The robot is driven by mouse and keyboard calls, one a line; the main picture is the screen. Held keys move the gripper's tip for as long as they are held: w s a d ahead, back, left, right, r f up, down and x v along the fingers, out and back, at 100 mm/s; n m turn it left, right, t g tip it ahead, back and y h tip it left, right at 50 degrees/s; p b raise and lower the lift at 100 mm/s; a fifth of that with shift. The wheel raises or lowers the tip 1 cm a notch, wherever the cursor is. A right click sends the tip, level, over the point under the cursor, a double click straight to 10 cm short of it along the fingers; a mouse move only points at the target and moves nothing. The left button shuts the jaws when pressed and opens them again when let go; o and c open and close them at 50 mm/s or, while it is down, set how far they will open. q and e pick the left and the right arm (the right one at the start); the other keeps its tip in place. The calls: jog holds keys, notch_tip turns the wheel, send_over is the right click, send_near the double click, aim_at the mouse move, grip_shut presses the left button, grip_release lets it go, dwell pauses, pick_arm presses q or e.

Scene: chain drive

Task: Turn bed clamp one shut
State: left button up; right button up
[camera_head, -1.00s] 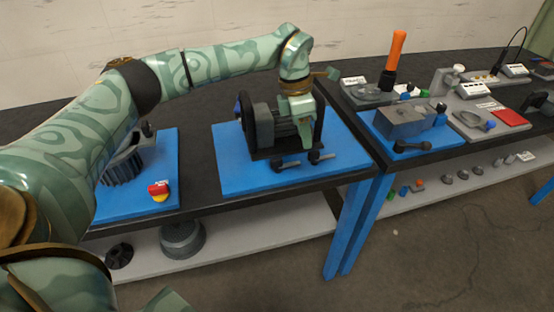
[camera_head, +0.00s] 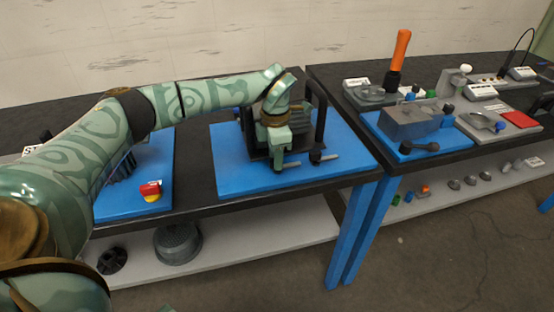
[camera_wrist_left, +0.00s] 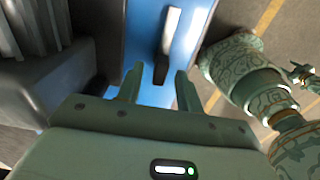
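Two bed clamps stand at the front of the motor unit's dark base. One clamp (camera_head: 316,157) shows, its grey lever pointing right. A second grey lever (camera_head: 292,164) sticks out beside my left gripper (camera_head: 278,155), which hides the rest of that clamp in the head view. In the left wrist view, my left gripper (camera_wrist_left: 160,88) is open. A pale lever with a dark end (camera_wrist_left: 171,35) lies ahead of the gap between its fingers, and I see no contact. Which clamp is number one is not marked.
The motor unit with its black frame (camera_head: 319,110) stands on a blue mat (camera_head: 235,178). A red-and-yellow stop button (camera_head: 150,191) is at the left. A grey block (camera_head: 408,122) and an orange-handled tool (camera_head: 399,50) are on the right bench. The mat's front strip is clear.

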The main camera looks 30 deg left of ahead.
pick_arm(q)
jog(key=shift+f, duration=0.4)
grip_shut()
jog(key=shift+r, duration=0.1)
